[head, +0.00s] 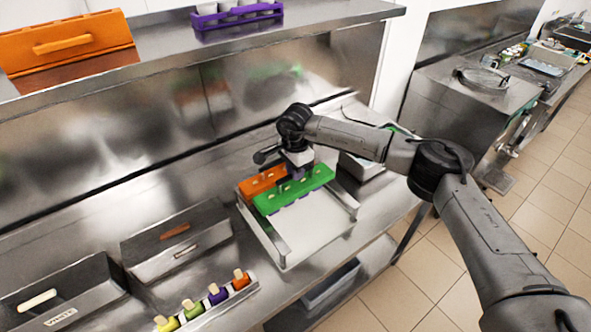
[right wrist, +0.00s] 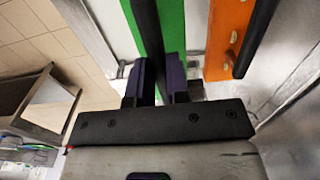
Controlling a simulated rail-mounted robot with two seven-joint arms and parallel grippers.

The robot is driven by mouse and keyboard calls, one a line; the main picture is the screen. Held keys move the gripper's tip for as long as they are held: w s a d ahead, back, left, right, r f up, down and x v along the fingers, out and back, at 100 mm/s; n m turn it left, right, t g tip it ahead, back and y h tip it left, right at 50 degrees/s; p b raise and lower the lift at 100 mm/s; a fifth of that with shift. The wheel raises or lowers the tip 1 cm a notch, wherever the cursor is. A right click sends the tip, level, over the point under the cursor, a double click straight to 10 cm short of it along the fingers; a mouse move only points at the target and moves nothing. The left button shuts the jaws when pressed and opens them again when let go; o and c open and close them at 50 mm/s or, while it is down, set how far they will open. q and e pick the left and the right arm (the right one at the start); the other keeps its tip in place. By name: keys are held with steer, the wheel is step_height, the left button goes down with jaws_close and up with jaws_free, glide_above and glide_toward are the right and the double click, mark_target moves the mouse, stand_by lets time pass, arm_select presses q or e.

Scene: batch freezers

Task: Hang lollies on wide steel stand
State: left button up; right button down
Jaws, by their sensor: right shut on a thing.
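A long green block (head: 312,187) with pale spots along its top lies across the back of a pale tray-like stand with steel side rails (head: 264,235). A similar orange block (head: 262,184) lies just behind it. My right gripper (head: 291,176) is over the green block. In the right wrist view its purple fingers (right wrist: 158,82) are shut on the green block (right wrist: 172,28), around a dark bar running along it. The orange block (right wrist: 226,40) is beside it, apart from the fingers. Whether the green block touches the stand is unclear. My left gripper is not in view.
Small coloured lolly-like pieces with sticks (head: 214,294) stand in a row at the front. Steel bins (head: 177,240) are to the left. A shelf above holds an orange case (head: 66,45) and a purple rack (head: 237,15). The stand's front part is bare.

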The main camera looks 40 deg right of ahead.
steer(key=shift+f, duration=0.1)
stand_by(0.5)
steer(key=shift+f+b, duration=0.4)
steer(key=shift+f, duration=0.35)
steer(key=shift+f, duration=0.3)
stand_by(0.3)
steer(key=shift+f, duration=0.25)
stand_by(0.5)
steer(key=c, duration=1)
jaws_free()
